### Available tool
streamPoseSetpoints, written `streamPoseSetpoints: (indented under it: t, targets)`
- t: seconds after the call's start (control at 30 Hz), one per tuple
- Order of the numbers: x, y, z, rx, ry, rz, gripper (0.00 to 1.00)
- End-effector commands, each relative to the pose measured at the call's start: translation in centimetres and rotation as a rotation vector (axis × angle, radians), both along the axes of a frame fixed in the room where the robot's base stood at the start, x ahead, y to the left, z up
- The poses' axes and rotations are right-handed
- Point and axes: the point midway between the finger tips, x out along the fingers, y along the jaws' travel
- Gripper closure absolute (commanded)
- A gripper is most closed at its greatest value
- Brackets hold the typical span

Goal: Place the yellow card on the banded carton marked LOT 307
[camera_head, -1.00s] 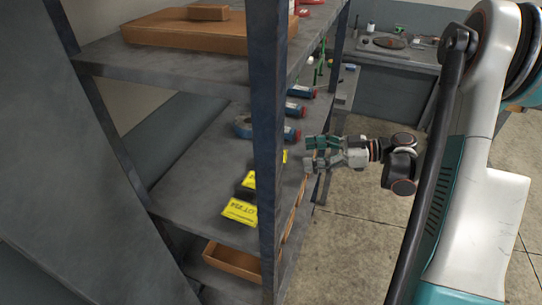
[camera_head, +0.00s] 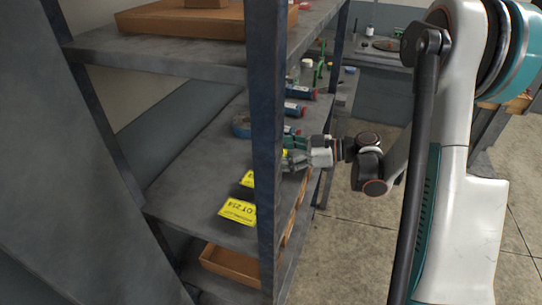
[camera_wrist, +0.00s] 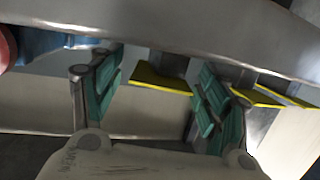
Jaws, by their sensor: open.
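Yellow cards lie in a row on the middle shelf (camera_head: 190,170). The nearest yellow card (camera_head: 238,211) reads LOT 214 in the head view. Another yellow card (camera_head: 248,179) lies behind it, partly hidden by the shelf post. My gripper (camera_head: 292,158) is at the shelf's front edge, partly behind the post. In the wrist view my gripper (camera_wrist: 155,95) is open, with a yellow card (camera_wrist: 161,80) between and beyond its green fingers, not held. Two more yellow cards (camera_wrist: 255,96) (camera_wrist: 288,94) show to the right. Their print is unreadable there. No banded carton marked LOT 307 is identifiable.
The dark shelf post (camera_head: 268,140) stands close in front of my gripper. A brown tray (camera_head: 230,263) is below, and a carton (camera_head: 180,20) is above.

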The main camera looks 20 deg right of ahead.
Motion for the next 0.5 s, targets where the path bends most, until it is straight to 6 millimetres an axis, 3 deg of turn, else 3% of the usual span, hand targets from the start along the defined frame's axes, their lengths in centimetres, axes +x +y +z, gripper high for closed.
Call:
streamPoseSetpoints:
  t: [0.07,0.3,0.5]
  targets:
    - [-0.02,-0.04,0.06,0.0,0.0,0.0,0.31]
    - [-0.03,-0.06,0.05,0.0,0.0,0.0,0.65]
    - [-0.03,-0.07,0.05,0.0,0.0,0.0,0.68]
